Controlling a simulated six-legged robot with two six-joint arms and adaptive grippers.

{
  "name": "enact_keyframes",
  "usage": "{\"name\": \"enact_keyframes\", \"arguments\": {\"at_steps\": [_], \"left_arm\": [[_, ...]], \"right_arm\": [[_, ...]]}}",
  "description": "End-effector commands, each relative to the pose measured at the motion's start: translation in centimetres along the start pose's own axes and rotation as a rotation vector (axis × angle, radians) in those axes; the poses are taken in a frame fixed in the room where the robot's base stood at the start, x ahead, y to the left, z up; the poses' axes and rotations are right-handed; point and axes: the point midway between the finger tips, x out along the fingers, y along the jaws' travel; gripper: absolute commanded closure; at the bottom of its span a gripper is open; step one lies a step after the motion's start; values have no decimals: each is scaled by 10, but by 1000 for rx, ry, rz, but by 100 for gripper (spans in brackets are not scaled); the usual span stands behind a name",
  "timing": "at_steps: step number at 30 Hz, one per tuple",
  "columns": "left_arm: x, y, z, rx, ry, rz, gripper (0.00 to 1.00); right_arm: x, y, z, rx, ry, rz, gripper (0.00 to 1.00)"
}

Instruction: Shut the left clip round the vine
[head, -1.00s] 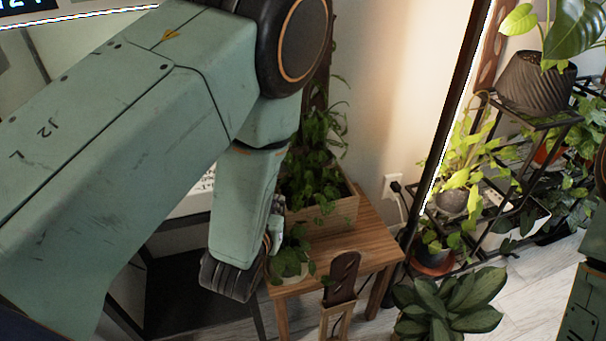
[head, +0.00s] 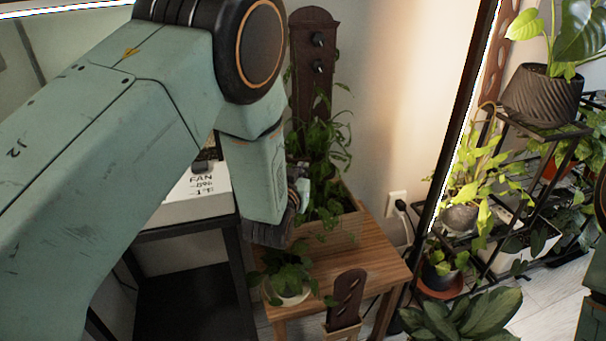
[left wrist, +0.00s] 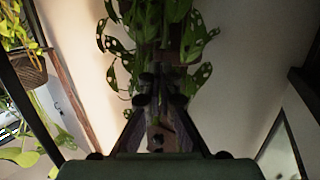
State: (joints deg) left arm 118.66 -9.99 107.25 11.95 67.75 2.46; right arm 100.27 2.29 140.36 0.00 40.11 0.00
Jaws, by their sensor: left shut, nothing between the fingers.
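My left gripper (head: 302,190) is shut and empty, in front of the planter's foliage in the head view. In the left wrist view its fingers (left wrist: 155,92) meet in front of a dark upright board. The brown board (head: 313,100) stands behind the planter and carries two dark clip-like fittings (head: 318,53), one above the other, above the gripper. I cannot tell which is the left clip or whether it is open. The vine (head: 325,135) climbs low on the board; its holed leaves (left wrist: 120,45) hang around the board in the wrist view. My right gripper is out of view.
A wooden planter (head: 340,230) stands on a small wooden table (head: 385,265), with a small potted plant (head: 288,280) in front. A white box (head: 195,198) sits on a black stand at left. A plant rack (head: 510,215) stands at right.

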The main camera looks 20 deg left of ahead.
Motion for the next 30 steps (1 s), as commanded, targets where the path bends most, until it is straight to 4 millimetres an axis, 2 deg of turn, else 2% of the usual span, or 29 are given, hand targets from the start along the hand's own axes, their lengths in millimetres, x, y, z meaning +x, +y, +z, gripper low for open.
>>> {"name": "enact_keyframes", "arguments": {"at_steps": [3, 7, 30], "left_arm": [[12, 0, 2, 0, 1, 0, 100], [18, 0, 1, 1, -1, 0, 100], [23, -1, -1, -3, 0, -16, 100]], "right_arm": [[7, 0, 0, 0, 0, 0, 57], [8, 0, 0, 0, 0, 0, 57], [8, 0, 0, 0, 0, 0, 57]]}}
